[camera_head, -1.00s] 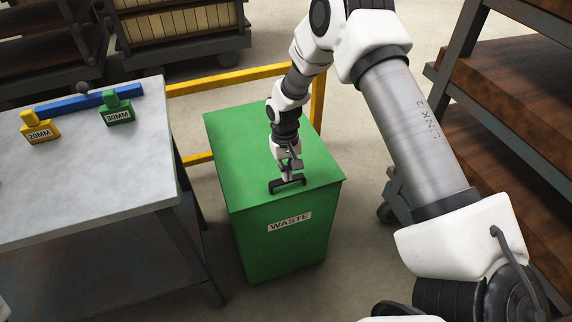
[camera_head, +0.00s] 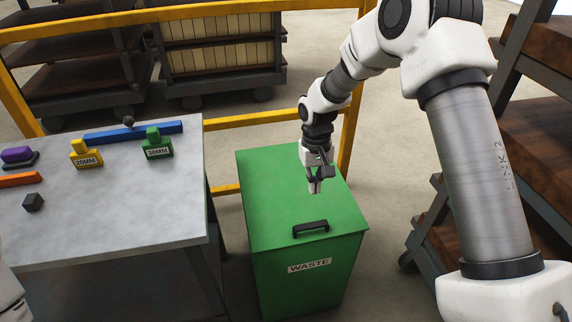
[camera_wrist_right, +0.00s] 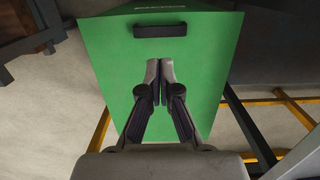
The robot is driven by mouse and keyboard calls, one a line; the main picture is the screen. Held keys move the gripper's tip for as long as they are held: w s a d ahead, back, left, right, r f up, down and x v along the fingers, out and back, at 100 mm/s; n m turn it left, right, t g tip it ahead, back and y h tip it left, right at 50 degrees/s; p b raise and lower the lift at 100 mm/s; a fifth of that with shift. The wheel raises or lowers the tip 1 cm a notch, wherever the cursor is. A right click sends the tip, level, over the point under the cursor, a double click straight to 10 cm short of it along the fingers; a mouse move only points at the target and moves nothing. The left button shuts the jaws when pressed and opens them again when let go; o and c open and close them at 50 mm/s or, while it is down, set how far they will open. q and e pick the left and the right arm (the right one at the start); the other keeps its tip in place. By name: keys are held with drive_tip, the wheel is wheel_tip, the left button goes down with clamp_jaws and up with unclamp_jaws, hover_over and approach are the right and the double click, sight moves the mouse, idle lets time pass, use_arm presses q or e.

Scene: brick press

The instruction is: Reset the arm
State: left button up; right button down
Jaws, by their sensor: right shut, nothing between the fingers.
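My right gripper (camera_head: 314,188) hangs above the green waste bin (camera_head: 265,225), behind the bin's black lid handle (camera_head: 310,228) and apart from it. Its fingers are shut and empty. In the right wrist view the two fingertips (camera_wrist_right: 160,68) meet over the green lid (camera_wrist_right: 205,60), and the black handle (camera_wrist_right: 160,30) lies beyond them. The lid is closed. My left gripper is not in view; a small white part of my own body shows at the lower left edge.
A grey table (camera_head: 130,225) left of the bin holds yellow (camera_head: 86,155) and green (camera_head: 158,145) labelled blocks, a blue bar (camera_head: 135,132), a dark cube (camera_head: 33,201) and a purple piece (camera_head: 18,155). A yellow rail (camera_head: 260,117) runs behind the bin. Brown shelves (camera_head: 540,130) stand right.

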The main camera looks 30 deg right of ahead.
drive_tip(key=s+a+f+n+g+p, duration=0.1)
drive_tip(key=s+a+f+p, duration=0.15)
drive_tip(key=s+f, duration=0.6)
drive_tip(key=s+a+f+g+p, duration=0.1)
drive_tip(key=s+a+f, duration=0.2)
drive_tip(key=s, duration=1)
drive_tip(key=s+a+f+n+g+p, duration=0.1)
drive_tip(key=s+a+f, duration=0.3)
drive_tip(key=s, duration=0.7)
drive_tip(key=w+t, duration=0.1)
drive_tip(key=w+d+t, duration=0.1)
drive_tip(key=w, duration=0.1)
drive_tip(key=w+f+t, duration=0.1)
drive_tip(key=t, duration=0.1)
drive_tip(key=shift+w+d, duration=0.2)
drive_tip(key=shift+d, duration=0.15)
